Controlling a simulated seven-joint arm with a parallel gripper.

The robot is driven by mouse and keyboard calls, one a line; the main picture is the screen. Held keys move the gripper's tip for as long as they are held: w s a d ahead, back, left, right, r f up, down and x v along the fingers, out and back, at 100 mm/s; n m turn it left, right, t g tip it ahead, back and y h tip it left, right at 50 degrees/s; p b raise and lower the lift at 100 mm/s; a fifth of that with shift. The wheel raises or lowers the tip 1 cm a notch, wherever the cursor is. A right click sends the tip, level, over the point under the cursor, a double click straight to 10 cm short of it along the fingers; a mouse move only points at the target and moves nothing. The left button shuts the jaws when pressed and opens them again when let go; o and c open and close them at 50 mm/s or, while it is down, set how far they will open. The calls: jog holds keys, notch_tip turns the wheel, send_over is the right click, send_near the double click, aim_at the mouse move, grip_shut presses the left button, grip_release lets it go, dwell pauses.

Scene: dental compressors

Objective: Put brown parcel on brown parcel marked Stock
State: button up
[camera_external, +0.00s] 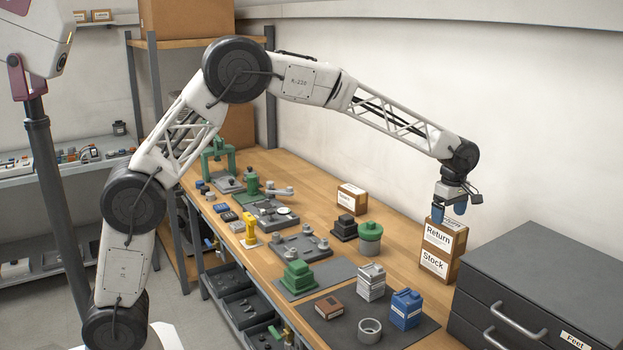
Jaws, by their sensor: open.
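A brown parcel with a white label reading "Return" (444,238) sits on top of the brown parcel marked Stock (438,264), near the right end of the wooden bench. The two are stacked upright, edges roughly in line. My gripper (449,214) is open just above the Return parcel, its blue fingertips pointing down near the top of it. I cannot tell whether the fingers touch it. Another brown parcel (351,199) with a white label stands at the back of the bench. A small flat brown box (329,307) lies on a dark mat.
A dark drawer cabinet (545,275) stands right of the stack. A blue canister (405,309), a grey-white block stack (371,282) and a grey ring (370,330) are on the front mat. A green-topped cylinder (370,238) stands left of the stack. Several fixtures fill the bench's left.

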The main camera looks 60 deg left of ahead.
notch_tip(320, 180, up, 7)
jog(key=shift+f, duration=0.2)
dwell(0.7)
jog(key=s+a+r+m, duration=0.3)
jog(key=s+a, duration=0.2)
jog(key=s, duration=0.4)
jog(key=s+a+r+m+t, duration=0.1)
jog(key=s+a+r+m, duration=0.3)
jog(key=s, duration=0.5)
jog(key=s+a+r+m, duration=0.2)
jog(key=s+a, duration=0.3)
jog(key=s, duration=0.5)
jog(key=s+a+f+m, duration=0.2)
jog(key=s+f+m, duration=0.1)
jog(key=s, duration=0.7)
jog(key=s+a+f+m+t, duration=0.1)
jog(key=s+a+f+m, duration=0.2)
jog(key=s, duration=0.8)
jog(key=s+a+f+m, duration=0.3)
jog(key=s, duration=0.7)
jog(key=shift+s+t, duration=0.15)
jog(key=shift+t, duration=0.15)
